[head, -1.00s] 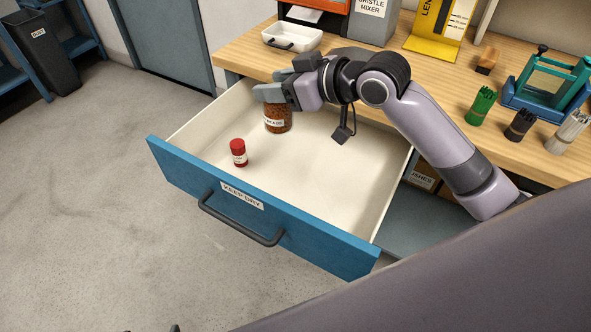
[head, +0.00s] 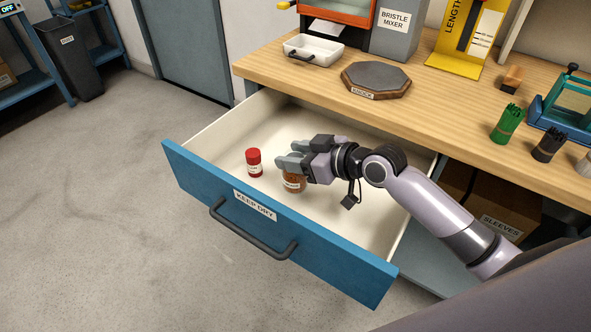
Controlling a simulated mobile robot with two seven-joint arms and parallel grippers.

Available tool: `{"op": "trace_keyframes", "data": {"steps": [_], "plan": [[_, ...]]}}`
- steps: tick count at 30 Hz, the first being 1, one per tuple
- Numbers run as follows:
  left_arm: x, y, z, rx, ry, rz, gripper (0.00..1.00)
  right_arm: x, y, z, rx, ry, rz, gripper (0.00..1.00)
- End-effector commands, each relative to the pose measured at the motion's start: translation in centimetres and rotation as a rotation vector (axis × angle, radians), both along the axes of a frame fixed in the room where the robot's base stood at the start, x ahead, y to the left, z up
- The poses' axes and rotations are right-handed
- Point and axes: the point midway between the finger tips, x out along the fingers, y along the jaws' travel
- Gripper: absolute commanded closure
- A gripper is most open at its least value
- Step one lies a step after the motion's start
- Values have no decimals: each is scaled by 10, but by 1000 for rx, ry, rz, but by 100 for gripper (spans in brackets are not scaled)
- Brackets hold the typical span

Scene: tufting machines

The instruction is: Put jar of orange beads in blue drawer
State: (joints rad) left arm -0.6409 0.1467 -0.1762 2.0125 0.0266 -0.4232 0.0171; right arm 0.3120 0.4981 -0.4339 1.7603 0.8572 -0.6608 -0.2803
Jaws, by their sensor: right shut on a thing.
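The jar of orange beads (head: 294,184), brown-orange with a white label, is inside the open blue drawer (head: 330,262). My right gripper (head: 284,163) is shut on the jar's top, and its fingers hide the lid. The jar is upright, low in the drawer near its middle; I cannot tell whether its base touches the drawer floor. The drawer has a blue front with a KEEP DRY label, a dark handle and a cream inside. My left gripper does not show.
A small red-capped bottle (head: 254,163) stands in the drawer just left of the jar. The wooden bench top (head: 440,110) above holds a grey octagonal block (head: 376,77), a white tray (head: 314,52) and several bristle bundles. The drawer's right part is clear.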

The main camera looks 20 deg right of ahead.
Motion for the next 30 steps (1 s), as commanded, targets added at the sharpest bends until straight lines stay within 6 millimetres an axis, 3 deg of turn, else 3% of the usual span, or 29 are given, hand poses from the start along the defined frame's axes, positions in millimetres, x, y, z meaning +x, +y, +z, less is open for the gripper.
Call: {"op": "trace_keyframes", "data": {"steps": [8, 19, 20, 21, 22, 30], "plan": [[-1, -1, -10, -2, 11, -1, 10, 0, 0, -38, 1, 1, -1, 100], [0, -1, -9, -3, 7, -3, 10, 0, 0, -43, 1, -2, 0, 100], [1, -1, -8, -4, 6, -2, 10, 0, 0, -43, 0, 0, 0, 45], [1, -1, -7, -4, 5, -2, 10, 0, 0, -43, 0, 0, 0, 32], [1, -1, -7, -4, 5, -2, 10, 0, 0, -43, 0, 0, 0, 26], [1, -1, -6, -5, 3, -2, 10, 0, 0, -42, -1, 1, 0, 26]]}}
